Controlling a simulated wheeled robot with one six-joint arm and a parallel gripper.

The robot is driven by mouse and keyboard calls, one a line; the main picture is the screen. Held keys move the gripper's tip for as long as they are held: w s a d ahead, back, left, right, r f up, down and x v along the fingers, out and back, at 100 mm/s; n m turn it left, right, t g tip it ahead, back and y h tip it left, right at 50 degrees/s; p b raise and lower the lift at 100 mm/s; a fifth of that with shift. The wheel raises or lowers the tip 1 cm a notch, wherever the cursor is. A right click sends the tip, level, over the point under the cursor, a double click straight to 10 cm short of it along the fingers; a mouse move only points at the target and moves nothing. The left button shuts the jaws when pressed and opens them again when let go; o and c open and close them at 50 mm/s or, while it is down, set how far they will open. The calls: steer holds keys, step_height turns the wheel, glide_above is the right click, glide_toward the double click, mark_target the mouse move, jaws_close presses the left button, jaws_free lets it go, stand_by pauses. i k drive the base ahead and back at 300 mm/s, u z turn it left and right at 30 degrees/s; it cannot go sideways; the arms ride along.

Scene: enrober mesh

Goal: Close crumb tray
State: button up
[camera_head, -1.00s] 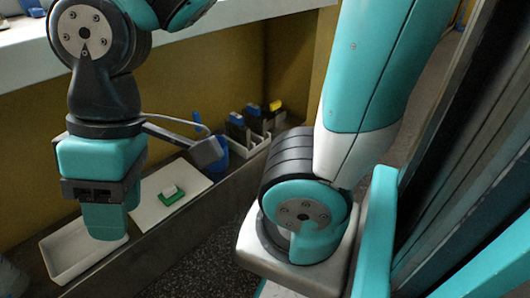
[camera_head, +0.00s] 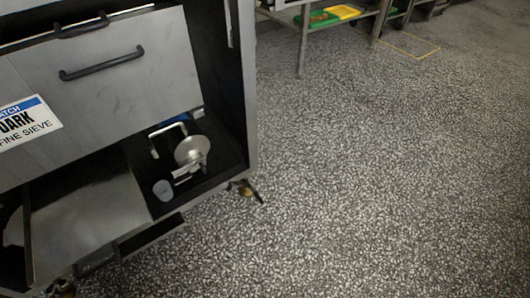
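A steel machine (camera_head: 228,85) fills the left of the view. A flat steel piece (camera_head: 90,212), which looks like the crumb tray, shows low at its front, below the upper panel. A dark handle-like block (camera_head: 98,262) is at its lower edge. It seems to stick out past the panel, but I cannot tell how far. Its left end is partly hidden by a dark upright edge. My gripper is not in view.
The upper panel (camera_head: 110,80) has a black bar handle (camera_head: 101,63) and a "DARK FINE SIEVE" label (camera_head: 25,122). A dark recess right of the steel piece holds a metal disc (camera_head: 192,150) and a grey cup (camera_head: 162,190). The speckled floor (camera_head: 360,190) is clear; a steel table (camera_head: 325,22) stands behind.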

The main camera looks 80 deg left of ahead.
mark_target(75, 212)
steer(key=u, duration=2.4)
steer(key=k, duration=0.6)
steer(key=u, duration=0.75)
steer(key=i, duration=0.5)
steer(key=z, duration=0.1)
steer(key=k, duration=0.7)
steer(key=u, duration=0.05)
